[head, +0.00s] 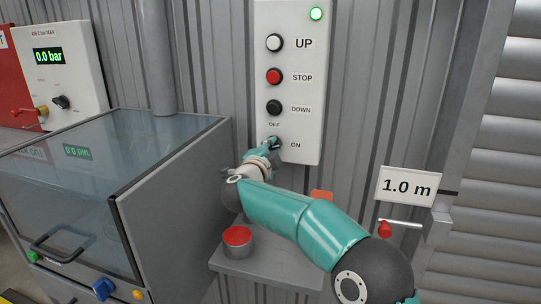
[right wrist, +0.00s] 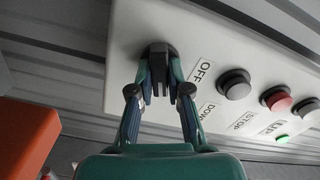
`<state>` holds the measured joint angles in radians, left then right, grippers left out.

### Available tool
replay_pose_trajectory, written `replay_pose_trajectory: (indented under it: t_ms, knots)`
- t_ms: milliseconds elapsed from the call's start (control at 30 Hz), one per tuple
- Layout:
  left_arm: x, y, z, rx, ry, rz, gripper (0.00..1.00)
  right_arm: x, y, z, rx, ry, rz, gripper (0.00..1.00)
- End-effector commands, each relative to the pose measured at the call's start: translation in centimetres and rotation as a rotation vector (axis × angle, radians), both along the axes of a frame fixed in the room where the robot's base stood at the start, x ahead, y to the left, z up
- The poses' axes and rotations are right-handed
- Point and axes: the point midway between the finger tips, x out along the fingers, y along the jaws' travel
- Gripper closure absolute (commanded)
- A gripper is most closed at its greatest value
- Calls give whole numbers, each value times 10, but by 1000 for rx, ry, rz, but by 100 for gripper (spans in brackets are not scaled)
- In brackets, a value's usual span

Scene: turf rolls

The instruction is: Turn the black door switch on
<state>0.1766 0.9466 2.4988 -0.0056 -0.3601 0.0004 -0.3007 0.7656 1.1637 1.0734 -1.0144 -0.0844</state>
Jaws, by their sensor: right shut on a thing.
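The black door switch (right wrist: 159,51) is the lowest control on the white door panel (head: 310,125), by the OFF and ON labels. My right gripper (right wrist: 160,88) is shut on the switch knob, with a finger on either side of it in the right wrist view. My left gripper is not in view.
White UP (head: 274,43), red STOP (head: 273,76) and black DOWN (head: 274,107) buttons sit above. A green lamp (head: 316,14) is lit. A glass-topped cabinet (head: 165,190) stands left. A red-topped cup (head: 238,243) is on a grey shelf (head: 265,268) below my arm.

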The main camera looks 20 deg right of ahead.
Motion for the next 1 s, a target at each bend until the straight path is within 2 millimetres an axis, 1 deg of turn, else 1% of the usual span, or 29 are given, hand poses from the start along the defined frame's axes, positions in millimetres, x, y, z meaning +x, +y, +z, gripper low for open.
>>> replay_pose_trajectory:
  t_ms: [33,100,400,633,1000]
  knots:
    - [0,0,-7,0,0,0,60,0,-1,-6,39,-21,-4,100]
    - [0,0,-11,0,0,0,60,0,-1,-7,88,-54,-4,100]
    - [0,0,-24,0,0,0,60,0,-2,-8,250,-160,-6,100]
    - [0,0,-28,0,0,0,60,0,-2,-8,309,-197,-6,100]
    - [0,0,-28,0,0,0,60,0,-2,-9,321,-204,-7,100]
